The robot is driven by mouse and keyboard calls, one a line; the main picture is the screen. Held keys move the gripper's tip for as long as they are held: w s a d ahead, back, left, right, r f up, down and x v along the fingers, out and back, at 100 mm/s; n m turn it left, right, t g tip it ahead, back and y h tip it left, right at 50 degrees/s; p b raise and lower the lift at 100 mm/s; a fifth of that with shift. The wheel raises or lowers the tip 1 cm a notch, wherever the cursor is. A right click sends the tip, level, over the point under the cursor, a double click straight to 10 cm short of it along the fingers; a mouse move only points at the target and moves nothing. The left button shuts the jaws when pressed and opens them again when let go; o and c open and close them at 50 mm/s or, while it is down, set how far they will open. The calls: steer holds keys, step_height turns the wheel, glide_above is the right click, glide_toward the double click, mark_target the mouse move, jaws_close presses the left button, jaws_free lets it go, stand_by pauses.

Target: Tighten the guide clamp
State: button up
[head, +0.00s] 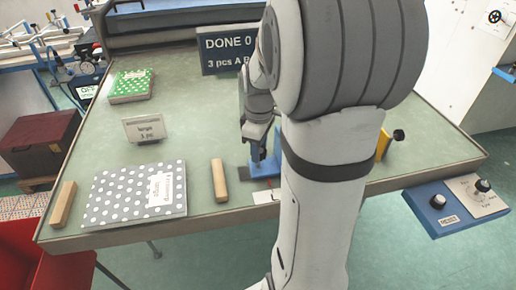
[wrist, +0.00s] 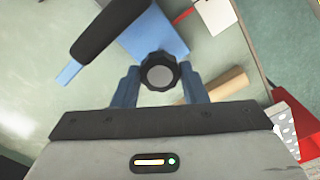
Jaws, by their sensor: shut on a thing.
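My gripper (wrist: 160,88) is shut on a round black knob (wrist: 159,71) with a grey centre; its blue fingers stand on either side of the knob in the wrist view. The knob appears to be the guide clamp's. Behind it in the wrist view are a blue body (wrist: 155,35) and a thick black handle (wrist: 108,30). In the head view the blue device (head: 264,168) stands near the table's front edge, with my gripper (head: 258,148) coming down at it. My arm hides part of the device, and the knob cannot be made out there.
A wooden block (head: 219,181) lies just left of the device, beside a grey dotted pack (head: 135,194). A small sign (head: 144,128) and a green dotted pack (head: 131,86) are farther left. A yellow part (head: 383,144) and a blue control box (head: 455,207) are right.

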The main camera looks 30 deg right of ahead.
steer(key=m, duration=0.5)
steer(key=shift+w+r+m+b, duration=0.1)
steer(key=shift+m+b, duration=0.25)
steer(key=shift+m, duration=0.05)
stand_by(0.4)
steer(key=o, duration=1)
step_height(320, 180, up, 8)
steer(key=shift+f, duration=0.15)
